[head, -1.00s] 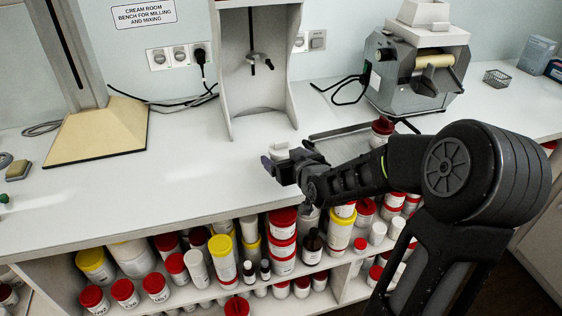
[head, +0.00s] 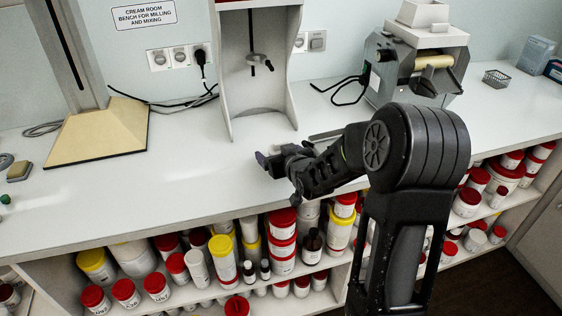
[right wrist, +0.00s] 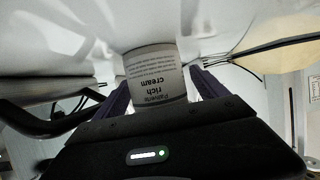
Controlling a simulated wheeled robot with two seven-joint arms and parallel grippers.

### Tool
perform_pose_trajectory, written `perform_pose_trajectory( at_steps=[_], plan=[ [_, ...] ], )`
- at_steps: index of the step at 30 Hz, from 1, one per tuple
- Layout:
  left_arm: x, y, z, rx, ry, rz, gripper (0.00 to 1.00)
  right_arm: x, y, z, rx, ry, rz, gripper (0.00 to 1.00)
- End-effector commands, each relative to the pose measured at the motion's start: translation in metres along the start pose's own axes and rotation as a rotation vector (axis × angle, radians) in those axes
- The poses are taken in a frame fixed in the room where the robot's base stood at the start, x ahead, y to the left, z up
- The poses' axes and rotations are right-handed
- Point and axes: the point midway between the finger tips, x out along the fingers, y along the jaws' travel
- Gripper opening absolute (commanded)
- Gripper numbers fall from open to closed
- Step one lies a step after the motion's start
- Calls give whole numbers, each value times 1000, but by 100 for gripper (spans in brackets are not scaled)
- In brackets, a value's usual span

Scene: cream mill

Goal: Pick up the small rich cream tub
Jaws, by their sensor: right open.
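The small rich cream tub (right wrist: 153,75) shows in the right wrist view as a pale tub with dark print, upside down in that picture. It stands between the two fingers of my right gripper (right wrist: 160,92), one on each side. The fingers are open, and I cannot tell whether either touches it. In the head view my right gripper (head: 271,160) is low over the white bench, in front of the grey stand, and the tub cannot be made out behind it. My left gripper is out of view.
The white bench (head: 190,185) is clear to the left of the gripper. A grey stand (head: 262,95) is behind it, and a roller mill (head: 425,65) is at the back right. A beige-based column (head: 97,130) stands left. Shelves below hold many red- and yellow-lidded jars.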

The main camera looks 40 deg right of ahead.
Motion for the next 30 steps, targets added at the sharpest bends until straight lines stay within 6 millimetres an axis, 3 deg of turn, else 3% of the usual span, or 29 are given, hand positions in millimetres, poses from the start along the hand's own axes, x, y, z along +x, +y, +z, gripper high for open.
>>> perform_pose_trajectory(
  at_steps=[14, 30],
  plan=[
    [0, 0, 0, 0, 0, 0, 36, 0, 0, 0, 0, -1, 0, 83],
    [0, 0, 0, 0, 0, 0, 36, 0, 0, 0, 0, -1, 0, 40]
  ],
)
